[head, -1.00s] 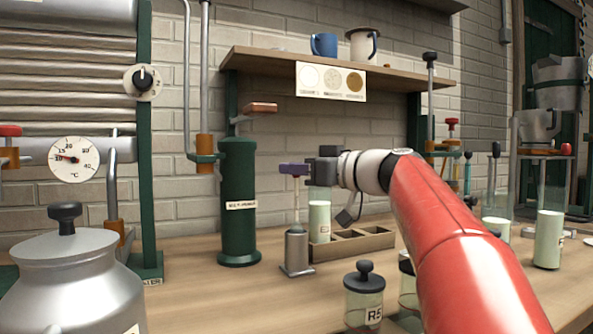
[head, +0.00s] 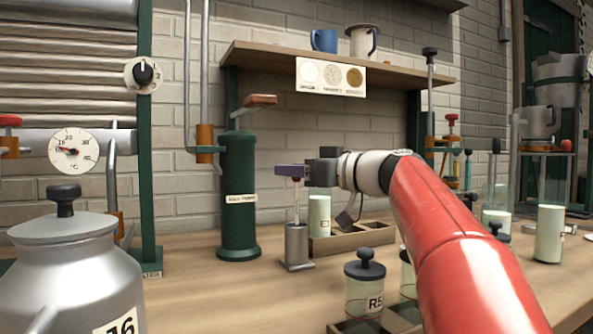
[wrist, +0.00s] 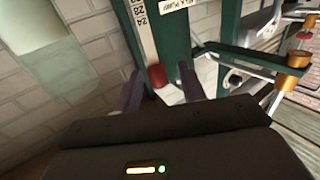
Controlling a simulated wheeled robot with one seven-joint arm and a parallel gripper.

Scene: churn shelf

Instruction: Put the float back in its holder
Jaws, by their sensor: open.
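A thin pale upright stem (head: 297,208), which looks like the float, rises from a small grey metal holder (head: 297,246) on the bench. I cannot tell how deep it sits. My gripper (head: 290,171) is level above the holder, with its purple fingers around or beside the top of the stem. In the wrist view the fingers (wrist: 160,92) are apart. Between them a red cylinder (wrist: 157,76) shows near a white numbered strip (wrist: 142,28); I cannot tell whether these belong to the float. The top of the stem is hidden by the fingers in the head view.
A green pump (head: 238,195) stands left of the holder. A wooden rack (head: 358,240) with a pale-filled glass cylinder (head: 319,215) is close on the right. A lidded jar (head: 364,288) stands in front, a metal can (head: 70,275) at front left. A shelf (head: 275,60) hangs above.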

